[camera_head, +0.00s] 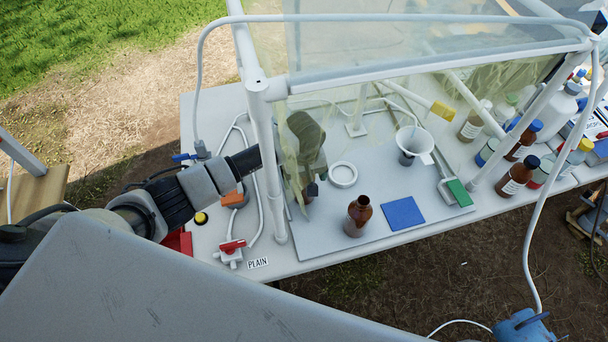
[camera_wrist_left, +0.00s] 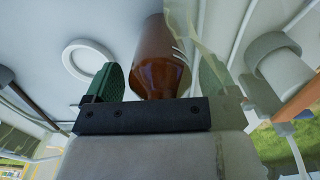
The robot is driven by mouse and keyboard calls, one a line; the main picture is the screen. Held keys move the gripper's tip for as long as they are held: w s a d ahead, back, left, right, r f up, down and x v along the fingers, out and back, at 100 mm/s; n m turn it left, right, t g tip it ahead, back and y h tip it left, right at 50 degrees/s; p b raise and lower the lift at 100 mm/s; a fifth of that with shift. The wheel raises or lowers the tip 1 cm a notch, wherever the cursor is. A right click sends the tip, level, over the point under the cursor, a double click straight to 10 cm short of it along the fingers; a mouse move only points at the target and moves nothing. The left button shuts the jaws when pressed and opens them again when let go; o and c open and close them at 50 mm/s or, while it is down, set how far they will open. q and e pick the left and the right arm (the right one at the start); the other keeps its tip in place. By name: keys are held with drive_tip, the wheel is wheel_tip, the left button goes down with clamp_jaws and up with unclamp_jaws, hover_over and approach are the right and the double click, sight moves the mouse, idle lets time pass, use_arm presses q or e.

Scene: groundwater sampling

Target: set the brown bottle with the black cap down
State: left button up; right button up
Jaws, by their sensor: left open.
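My left gripper (camera_head: 304,166) is inside the clear-walled enclosure, partly veiled by a yellowish clear sheet. In the left wrist view its green fingers (camera_wrist_left: 159,84) are open, one on each side of a brown bottle (camera_wrist_left: 160,68), with gaps beside it. That bottle shows in the head view only as a small brown piece (camera_head: 309,192) below the gripper; whether its base touches the board cannot be told. Its cap is not clearly visible. Another brown bottle (camera_head: 357,218), with an open neck, stands upright on the board near the front. My right gripper is not in view.
A white ring (camera_head: 342,174) lies right of my left gripper; it shows in the wrist view too (camera_wrist_left: 89,60). A blue pad (camera_head: 403,213) lies right of the open bottle. A white funnel (camera_head: 415,141) stands farther back. White frame posts (camera_head: 266,160) and tubing surround the arm.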

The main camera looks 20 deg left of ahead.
use_arm(q)
drive_tip(key=shift+w+r, duration=0.1)
drive_tip(key=shift+r, duration=0.45)
wheel_tip(320, 180, up, 10)
drive_tip(key=shift+f+b, duration=0.15)
drive_tip(key=shift+b, duration=0.6)
drive_tip(key=shift+r, duration=0.75)
